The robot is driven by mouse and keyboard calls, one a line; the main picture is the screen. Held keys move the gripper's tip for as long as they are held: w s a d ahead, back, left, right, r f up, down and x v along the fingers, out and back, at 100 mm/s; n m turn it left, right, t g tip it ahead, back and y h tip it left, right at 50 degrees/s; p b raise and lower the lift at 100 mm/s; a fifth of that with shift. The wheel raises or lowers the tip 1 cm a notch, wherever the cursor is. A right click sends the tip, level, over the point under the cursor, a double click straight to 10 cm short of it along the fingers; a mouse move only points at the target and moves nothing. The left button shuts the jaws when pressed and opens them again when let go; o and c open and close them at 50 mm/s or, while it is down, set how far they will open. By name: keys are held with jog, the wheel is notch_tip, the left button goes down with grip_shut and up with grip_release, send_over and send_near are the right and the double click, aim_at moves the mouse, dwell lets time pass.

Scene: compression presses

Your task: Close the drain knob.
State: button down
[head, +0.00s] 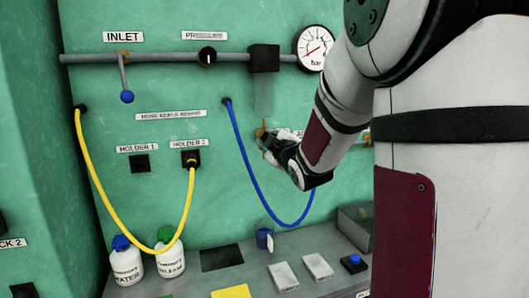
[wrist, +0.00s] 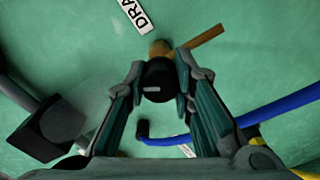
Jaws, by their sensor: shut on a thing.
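The drain knob (wrist: 158,82) is black with a short pale mark lying nearly level in the wrist view. It sits on a brass fitting (wrist: 160,48) from which a brass bar (wrist: 205,37) runs up to the right. A label reading "DRA", cut off by the frame edge, is above it. My gripper (wrist: 159,76) has one finger on each side of the knob and is shut on it. In the head view my gripper (head: 268,140) is at the green wall, and hides the knob there; some brass (head: 263,130) shows beside the fingers.
A blue hose (head: 245,155) hangs just left of my gripper, and a yellow hose (head: 100,190) loops further left. A black block (head: 264,58) and a pressure gauge (head: 315,48) are above. Two bottles (head: 170,258) stand on the grey bench below.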

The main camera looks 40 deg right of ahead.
jog(key=n+b, duration=0.4)
jog(key=b, duration=0.1)
jog(key=shift+w+f+b, duration=0.1)
jog(key=shift+f+b, duration=0.1)
jog(key=shift+b, duration=0.15)
jog(key=n+b, duration=0.2)
jog(key=shift+b, duration=0.4)
jog(key=shift+r+n, duration=0.15)
jog(key=shift+n, duration=0.25)
jog(key=c, duration=1.4)
grip_release()
jog(key=shift+o, duration=0.2)
jog(key=v, duration=1.2)
